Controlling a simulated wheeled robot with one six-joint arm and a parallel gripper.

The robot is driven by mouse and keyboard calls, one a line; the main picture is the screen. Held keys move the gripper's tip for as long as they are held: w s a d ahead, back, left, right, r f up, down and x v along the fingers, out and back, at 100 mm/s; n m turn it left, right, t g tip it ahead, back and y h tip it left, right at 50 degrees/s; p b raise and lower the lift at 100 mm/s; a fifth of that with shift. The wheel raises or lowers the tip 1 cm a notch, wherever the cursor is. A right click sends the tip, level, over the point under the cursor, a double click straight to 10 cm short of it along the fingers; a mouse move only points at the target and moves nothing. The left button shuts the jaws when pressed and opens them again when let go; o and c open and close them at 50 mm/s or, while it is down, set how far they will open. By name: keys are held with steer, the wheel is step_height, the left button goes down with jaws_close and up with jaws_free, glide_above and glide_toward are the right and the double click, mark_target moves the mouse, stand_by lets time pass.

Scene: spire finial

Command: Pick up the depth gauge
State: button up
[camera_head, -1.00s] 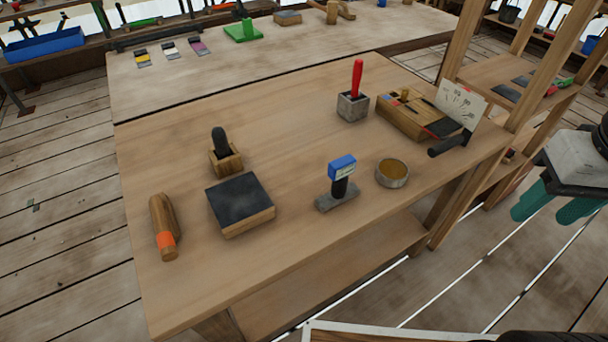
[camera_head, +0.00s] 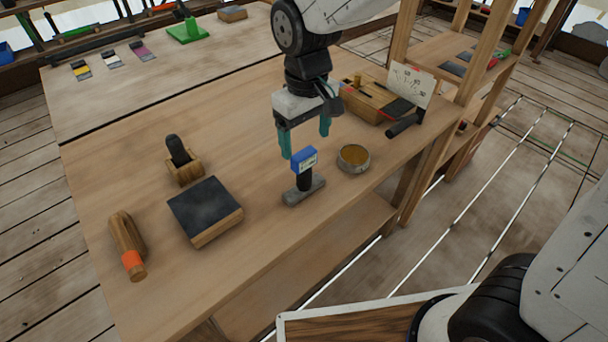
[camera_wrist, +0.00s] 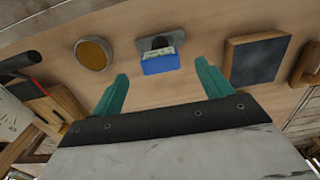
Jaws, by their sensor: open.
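The depth gauge (camera_head: 304,161) has a blue head with a pale display, a black stem and a grey foot. It stands upright on the wooden workbench (camera_head: 255,255). In the wrist view the gauge (camera_wrist: 160,64) shows at top middle, its blue head between the two finger directions. My gripper (camera_head: 305,142) has teal fingers spread apart, pointing down, just above and behind the blue head. The fingers (camera_wrist: 162,72) look empty in the wrist view, and I see no contact with the gauge.
A round tin (camera_head: 353,159) stands close right of the gauge. A black-topped block (camera_head: 205,208) lies to the left, with a handled tool in a wooden holder (camera_head: 184,168) and an orange-banded wooden cylinder (camera_head: 127,243). A wooden box (camera_head: 375,101) and card sit at right.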

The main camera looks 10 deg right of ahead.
mark_target(304, 153)
steer(key=f, duration=0.7)
steer(key=shift+w+a+f, duration=0.15)
steer(key=shift+w+f, duration=0.15)
steer(key=c, duration=1.2)
